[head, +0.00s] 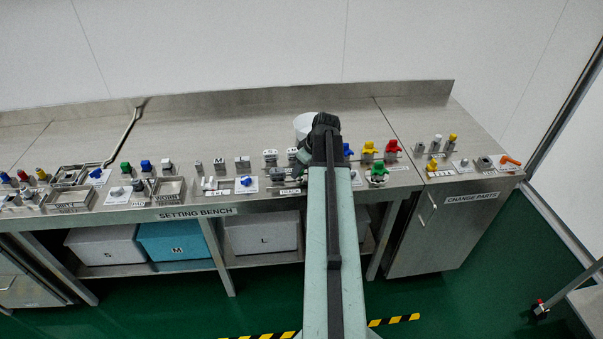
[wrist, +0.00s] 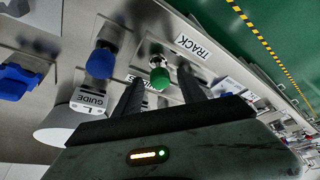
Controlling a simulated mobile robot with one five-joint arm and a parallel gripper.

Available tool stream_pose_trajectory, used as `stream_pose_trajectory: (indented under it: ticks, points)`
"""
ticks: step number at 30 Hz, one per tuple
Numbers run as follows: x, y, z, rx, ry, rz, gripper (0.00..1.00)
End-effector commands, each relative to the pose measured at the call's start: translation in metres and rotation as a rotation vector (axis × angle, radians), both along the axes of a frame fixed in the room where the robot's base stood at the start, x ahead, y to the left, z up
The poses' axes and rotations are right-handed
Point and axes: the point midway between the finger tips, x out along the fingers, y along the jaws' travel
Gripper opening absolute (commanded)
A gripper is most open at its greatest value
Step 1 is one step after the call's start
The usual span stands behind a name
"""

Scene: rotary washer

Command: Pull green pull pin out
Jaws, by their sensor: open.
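The green pull pin (wrist: 160,76) has a round green knob on a metallic stem and stands on the bench beside a TRACK label (wrist: 194,47) in the wrist view. A green knob (head: 378,169) also shows right of my arm in the head view. My gripper (wrist: 161,82) is open, with one dark finger on each side of the green knob in the picture. The knob appears between or just beyond the fingertips; I cannot tell the depth or any contact. In the head view my arm hides the fingers.
A blue knob (wrist: 100,63) and a GUIDE block (wrist: 88,101) stand left of the fingers. Yellow (head: 369,147) and red (head: 392,146) knobs stand close behind the green one. A white round container (head: 303,125) is partly behind my arm.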

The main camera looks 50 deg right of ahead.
Motion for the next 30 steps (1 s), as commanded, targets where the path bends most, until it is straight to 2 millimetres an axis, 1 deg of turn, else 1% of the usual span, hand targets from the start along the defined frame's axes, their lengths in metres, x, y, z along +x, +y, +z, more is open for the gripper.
stream_pose_trajectory:
  ticks: [2,3,5,6,8,30]
  points:
    - [-0.0001,0.0003,0.0014,0.000,0.000,0.000,0.48]
    - [0.0000,0.0003,0.0014,0.000,0.000,0.000,0.45]
    - [0.0000,0.0004,0.0014,0.000,0.000,0.000,0.28]
    - [0.0000,0.0004,0.0014,0.000,0.000,0.000,0.17]
    - [0.0001,0.0005,0.0015,0.001,0.000,0.000,0.00]
    - [0.0005,0.0011,0.0013,0.001,0.000,0.001,0.00]
